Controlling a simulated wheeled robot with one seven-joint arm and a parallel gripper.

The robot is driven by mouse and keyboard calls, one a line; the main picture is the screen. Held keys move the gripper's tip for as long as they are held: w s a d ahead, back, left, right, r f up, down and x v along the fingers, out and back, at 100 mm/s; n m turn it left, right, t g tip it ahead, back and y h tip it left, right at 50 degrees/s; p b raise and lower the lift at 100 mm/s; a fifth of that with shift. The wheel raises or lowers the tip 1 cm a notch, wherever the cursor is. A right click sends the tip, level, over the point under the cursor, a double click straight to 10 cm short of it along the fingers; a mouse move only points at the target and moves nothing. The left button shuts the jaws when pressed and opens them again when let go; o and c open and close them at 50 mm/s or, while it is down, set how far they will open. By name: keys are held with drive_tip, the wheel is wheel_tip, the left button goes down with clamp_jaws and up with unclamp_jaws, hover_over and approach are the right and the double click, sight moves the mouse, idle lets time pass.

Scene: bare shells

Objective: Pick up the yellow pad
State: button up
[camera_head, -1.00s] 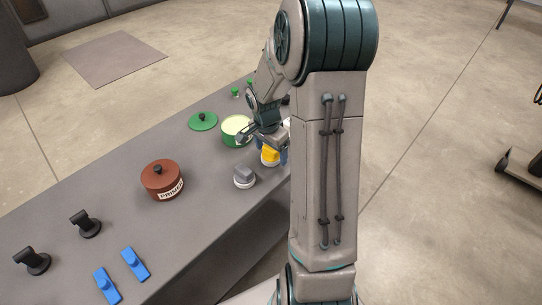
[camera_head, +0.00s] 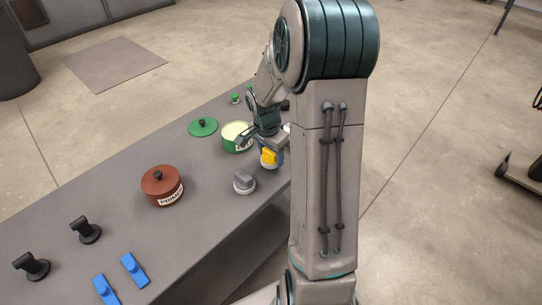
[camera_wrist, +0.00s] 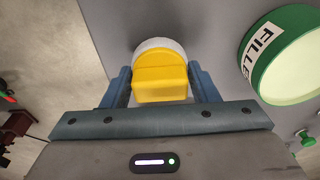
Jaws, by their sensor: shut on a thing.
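The yellow pad (camera_wrist: 160,80) is a yellow block on a round white base. In the wrist view it sits between the two blue fingers of my gripper (camera_wrist: 160,88), which is shut on its yellow part. In the head view the yellow pad (camera_head: 269,157) is near the table's right edge, under my gripper (camera_head: 270,151), partly covered by it. I cannot tell whether its base is clear of the table.
On the grey table (camera_head: 120,215), a green filler can (camera_head: 235,138) stands open behind the pad, its lid (camera_head: 203,127) to the left. A grey pad (camera_head: 244,182) is in front. A brown primer can (camera_head: 162,186), black stamp-like tools (camera_head: 86,227) and blue pieces (camera_head: 133,269) lie nearer.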

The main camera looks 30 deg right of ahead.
drive_tip(key=r, duration=0.3)
drive_tip(key=shift+s+d+r+p, duration=0.1)
drive_tip(key=shift+d+r+p, duration=0.05)
drive_tip(key=shift+d+p, duration=0.2)
drive_tip(key=s+d+r+p, duration=0.1)
drive_tip(key=s+d+r, duration=0.2)
drive_tip(key=d+r, duration=0.3)
drive_tip(key=d, duration=0.4)
drive_tip(key=shift+d, duration=0.25)
drive_tip(key=shift+s+r, duration=0.1)
